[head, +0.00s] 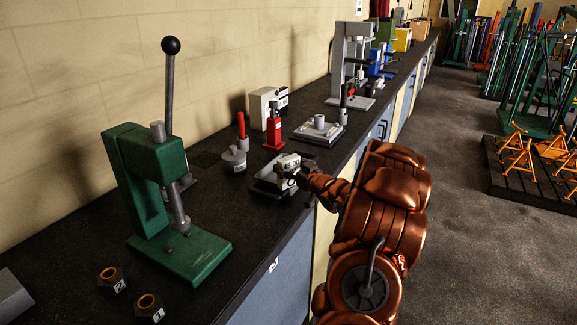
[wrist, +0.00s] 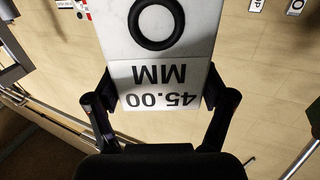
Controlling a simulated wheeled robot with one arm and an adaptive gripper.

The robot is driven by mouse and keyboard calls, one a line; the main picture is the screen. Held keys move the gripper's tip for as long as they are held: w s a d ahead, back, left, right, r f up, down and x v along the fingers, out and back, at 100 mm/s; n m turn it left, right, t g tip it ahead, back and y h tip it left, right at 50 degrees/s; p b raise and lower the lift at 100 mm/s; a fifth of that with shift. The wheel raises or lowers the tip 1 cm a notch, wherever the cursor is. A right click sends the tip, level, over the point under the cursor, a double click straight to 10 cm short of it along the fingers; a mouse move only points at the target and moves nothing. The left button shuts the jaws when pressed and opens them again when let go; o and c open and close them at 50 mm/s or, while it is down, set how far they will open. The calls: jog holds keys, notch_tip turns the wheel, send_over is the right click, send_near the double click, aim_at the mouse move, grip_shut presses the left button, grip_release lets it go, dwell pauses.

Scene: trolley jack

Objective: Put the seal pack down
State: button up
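The seal pack (wrist: 160,72) is a white box printed with a black ring and "45.00 MM", upside down in the wrist view. My gripper (wrist: 163,85) has one finger against each side of it. In the head view the pack (head: 288,163) is at the tip of my copper arm, over a grey metal tray (head: 262,190) near the bench's front edge. The gripper (head: 297,174) partly hides the tray. I cannot tell whether the pack touches the tray.
A green press (head: 150,160) stands to the left on the dark bench (head: 110,235), with two black nuts (head: 112,280) in front. Behind the tray are a grey round part (head: 234,158), a red bottle jack (head: 274,130), a white box (head: 262,105) and another grey plate (head: 318,133).

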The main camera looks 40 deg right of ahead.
aim_at(291, 168)
jog(key=shift+o, duration=1.3)
jog(key=shift+s+f, duration=0.1)
jog(key=shift+s, duration=0.2)
jog(key=s+b, duration=0.2)
jog(key=s, duration=0.1)
jog(key=s+a+b, duration=0.1)
jog(key=s, duration=0.1)
jog(key=shift+s, duration=0.25)
jog(key=shift+s+a, duration=0.1)
jog(key=shift+s, duration=0.7)
